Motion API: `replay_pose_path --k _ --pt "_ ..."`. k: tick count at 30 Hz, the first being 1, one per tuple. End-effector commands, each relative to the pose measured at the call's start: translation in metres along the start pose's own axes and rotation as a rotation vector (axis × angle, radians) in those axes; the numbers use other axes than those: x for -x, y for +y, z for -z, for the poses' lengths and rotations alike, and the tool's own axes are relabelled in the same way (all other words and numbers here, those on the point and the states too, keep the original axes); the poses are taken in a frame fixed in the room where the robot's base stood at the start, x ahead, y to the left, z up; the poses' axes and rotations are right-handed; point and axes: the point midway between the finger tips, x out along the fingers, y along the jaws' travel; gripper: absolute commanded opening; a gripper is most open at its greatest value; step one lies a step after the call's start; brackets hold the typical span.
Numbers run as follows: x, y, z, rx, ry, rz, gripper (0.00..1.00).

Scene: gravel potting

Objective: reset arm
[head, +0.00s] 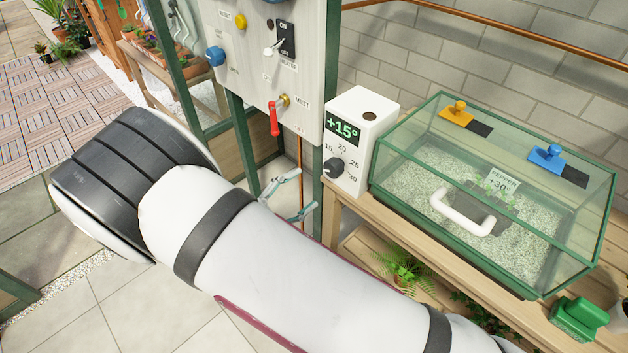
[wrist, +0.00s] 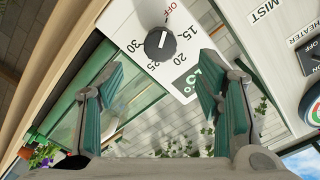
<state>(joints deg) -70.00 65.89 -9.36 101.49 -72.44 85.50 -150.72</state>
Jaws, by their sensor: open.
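My gripper (head: 302,191) shows small in the head view, partly hidden behind my white arm, just left of the white thermostat box (head: 349,140). In the wrist view its two teal-padded fingers (wrist: 158,88) stand wide apart with nothing between them. The thermostat's black dial (head: 334,167) faces the gripper and also shows in the wrist view (wrist: 160,43), beyond the fingertips and apart from them. The green display (head: 343,131) reads +15°. My arm stretches across the lower middle of the head view.
A control panel (head: 262,62) with a black switch, knobs and a red-handled valve (head: 275,118) stands above the gripper. A glass propagator (head: 480,190) with a white handle sits on the wooden bench (head: 440,268) at right. The tiled floor at left is open.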

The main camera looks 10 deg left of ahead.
Motion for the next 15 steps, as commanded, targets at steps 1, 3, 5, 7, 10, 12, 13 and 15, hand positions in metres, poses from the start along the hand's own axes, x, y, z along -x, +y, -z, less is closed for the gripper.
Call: replay_pose_path --k 1,3,5,7,10,12,13,15 --pt "0.006 0.000 -0.001 -0.001 -0.002 0.001 0.59" --pt "0.012 0.000 -0.001 0.000 -0.002 0.001 0.59" --pt "0.015 0.000 0.000 0.000 0.000 0.001 0.59" --pt "0.017 0.000 0.000 0.001 0.000 0.000 0.59" --pt "0.017 0.000 0.000 0.001 0.000 0.000 0.59" --pt "0.017 0.000 0.000 0.001 0.000 0.000 0.59" --pt "0.017 0.000 0.000 0.001 0.000 0.000 0.59" --pt "0.017 0.000 0.000 0.001 0.000 0.000 0.59"
